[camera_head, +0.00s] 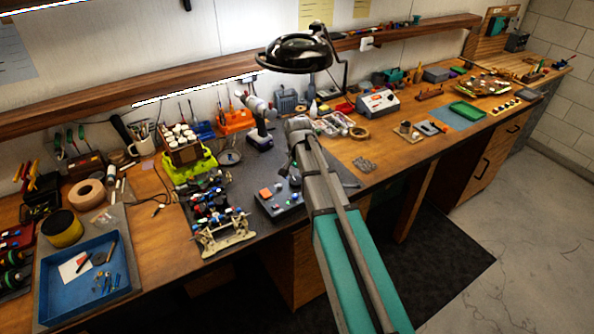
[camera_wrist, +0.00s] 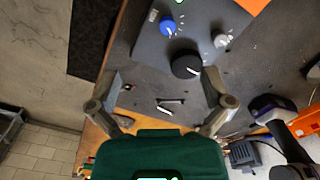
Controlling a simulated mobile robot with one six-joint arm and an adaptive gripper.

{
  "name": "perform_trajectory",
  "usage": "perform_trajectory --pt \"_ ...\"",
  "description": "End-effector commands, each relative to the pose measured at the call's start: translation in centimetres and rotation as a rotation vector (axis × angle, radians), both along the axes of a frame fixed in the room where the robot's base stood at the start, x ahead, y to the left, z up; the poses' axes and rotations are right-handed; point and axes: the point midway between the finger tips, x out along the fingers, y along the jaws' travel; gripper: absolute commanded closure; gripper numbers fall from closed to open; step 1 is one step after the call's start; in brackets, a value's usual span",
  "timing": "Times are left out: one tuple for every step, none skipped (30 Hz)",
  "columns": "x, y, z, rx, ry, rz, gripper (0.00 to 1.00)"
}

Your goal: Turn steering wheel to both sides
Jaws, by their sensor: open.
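A dark grey control box (camera_head: 287,208) stands near the bench's front edge, right of the RC car chassis (camera_head: 215,212). In the wrist view the box (camera_wrist: 152,40) carries a black round knob (camera_wrist: 186,66), a blue knob (camera_wrist: 168,26) and a pale knob (camera_wrist: 221,40). I cannot tell for certain which part is the steering wheel; the black knob is the largest. My gripper (camera_wrist: 161,80) is open and empty. The black knob appears between the fingertips, nearer the right one, with no visible contact. In the head view my arm hides the gripper's fingers.
A cordless drill (camera_head: 260,134) stands behind the box. A black lamp (camera_head: 300,52) hangs over the bench near my arm. A blue tray (camera_head: 85,283) lies at the left front.

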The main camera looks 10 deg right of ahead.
Motion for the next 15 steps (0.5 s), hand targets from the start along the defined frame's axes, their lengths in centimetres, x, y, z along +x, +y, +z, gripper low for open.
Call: perform_trajectory --pt "-0.9 0.1 -0.9 0.000 0.000 0.019 0.00" --pt "-1.2 0.1 -1.1 0.000 0.000 0.031 0.00" --pt "-1.7 0.2 -1.4 0.000 0.000 0.047 0.00" --pt "-2.0 0.2 -1.7 0.000 0.000 0.059 0.00" --pt "-2.4 0.2 -1.9 0.000 0.000 0.071 0.00" --pt "-2.8 0.3 -2.2 0.000 0.000 0.088 0.00" --pt "-3.2 0.3 -2.5 0.000 0.000 0.099 0.00" --pt "-3.5 0.3 -2.7 0.000 0.000 0.112 0.00" --pt "-4.0 0.4 -3.1 0.000 0.000 0.127 0.00" --pt "-4.3 0.4 -3.3 0.000 0.000 0.139 0.00" --pt "-4.6 0.4 -3.5 0.000 0.000 0.152 0.00" --pt "-5.1 0.5 -3.9 0.000 0.000 0.167 0.00" --pt "-5.4 0.5 -4.1 0.000 0.000 0.180 0.00" --pt "-5.8 0.5 -4.4 0.000 0.000 0.192 0.00" --pt "-6.2 0.6 -4.7 0.000 0.000 0.208 0.00"
